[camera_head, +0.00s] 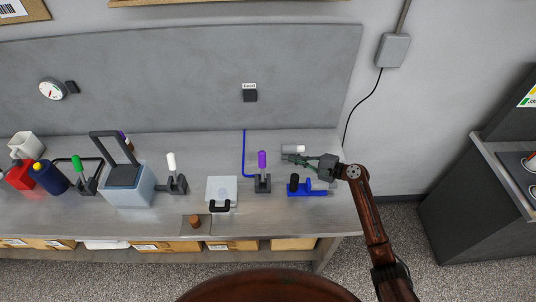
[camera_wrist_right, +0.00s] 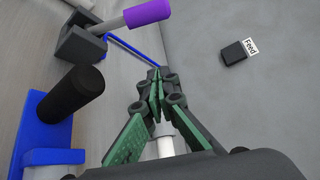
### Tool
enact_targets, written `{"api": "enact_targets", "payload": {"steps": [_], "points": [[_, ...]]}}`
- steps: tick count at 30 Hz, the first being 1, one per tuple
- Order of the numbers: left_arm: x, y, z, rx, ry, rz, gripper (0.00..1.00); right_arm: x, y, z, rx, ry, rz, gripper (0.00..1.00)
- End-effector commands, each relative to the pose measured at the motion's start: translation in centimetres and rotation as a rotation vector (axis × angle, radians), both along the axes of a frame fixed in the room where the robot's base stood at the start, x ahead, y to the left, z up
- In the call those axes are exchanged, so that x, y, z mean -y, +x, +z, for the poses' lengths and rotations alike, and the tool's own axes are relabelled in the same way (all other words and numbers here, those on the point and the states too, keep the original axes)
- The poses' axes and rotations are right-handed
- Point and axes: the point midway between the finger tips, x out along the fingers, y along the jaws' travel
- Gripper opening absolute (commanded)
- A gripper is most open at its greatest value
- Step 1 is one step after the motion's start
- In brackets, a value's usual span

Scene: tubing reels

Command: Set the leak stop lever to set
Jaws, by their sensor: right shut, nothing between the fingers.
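Three levers with coloured handles stand on the bench in the head view: green (camera_head: 76,163), white (camera_head: 171,162) and purple (camera_head: 262,160). I see no label telling which is the leak stop lever. The purple lever, on a dark block, also shows at the top left of the wrist view (camera_wrist_right: 146,13), its handle tilted there. In the head view it stands roughly upright. My right gripper (camera_head: 291,157) is shut and empty, to the right of the purple lever and apart from it. Its fingertips meet in the wrist view (camera_wrist_right: 157,80). My left gripper is not in view.
A blue fixture with a black knob (camera_head: 294,181) sits just below my right gripper. A white cylinder (camera_head: 293,149) lies beside the fingers. A blue tube (camera_head: 244,150) runs behind the purple lever. A black box labelled Feed (camera_head: 250,95) is on the back panel.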

Motion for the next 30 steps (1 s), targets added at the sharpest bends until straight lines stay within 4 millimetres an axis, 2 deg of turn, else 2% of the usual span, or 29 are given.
{"api": "enact_targets", "payload": {"steps": [9,16,30], "points": [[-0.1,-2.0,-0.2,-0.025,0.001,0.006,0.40,-1.8,0.4,0.1,-0.001,0.003,0.026,0.00],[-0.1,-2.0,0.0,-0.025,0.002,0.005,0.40,-3.0,1.0,-0.1,-0.001,0.006,0.028,0.00],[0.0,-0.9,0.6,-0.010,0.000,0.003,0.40,-9.4,5.0,-2.0,-0.001,0.004,0.025,0.00]]}}
